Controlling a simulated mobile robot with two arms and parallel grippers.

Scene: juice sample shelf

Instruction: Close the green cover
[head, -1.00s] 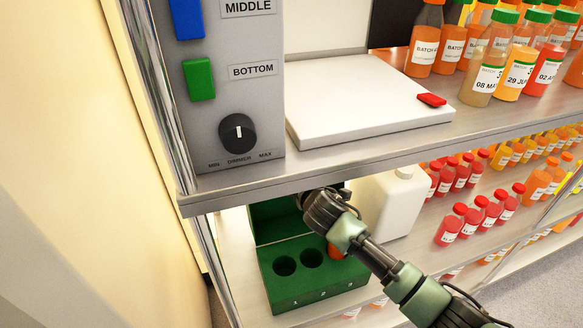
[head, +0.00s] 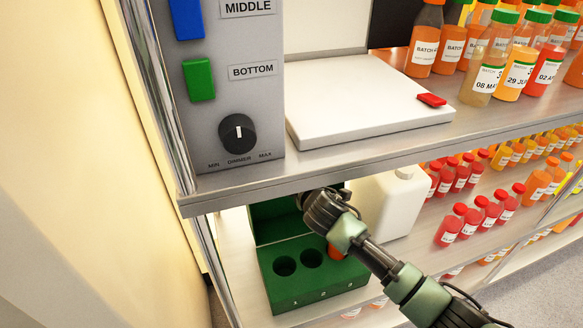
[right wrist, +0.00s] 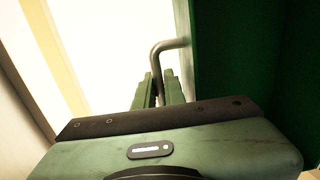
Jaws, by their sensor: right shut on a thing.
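The green box (head: 312,288) stands on the lower shelf, with two empty round holes showing and an orange-topped thing (head: 335,251) in another hole, partly behind my arm. Its green cover (head: 268,216) is raised at the back, open. My right gripper (head: 318,203) reaches in from the right at the cover; its fingertips are hidden in the head view. In the right wrist view, my right gripper (right wrist: 160,80) is shut on a bent metal handle (right wrist: 168,44) beside the green panel. My left gripper is not in view.
A white jug (head: 390,205) stands right of the green box. The upper shelf edge (head: 300,180) runs just above my gripper. Red bottles (head: 468,222) stand farther right. A control panel (head: 225,80) and a white board (head: 360,100) are above.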

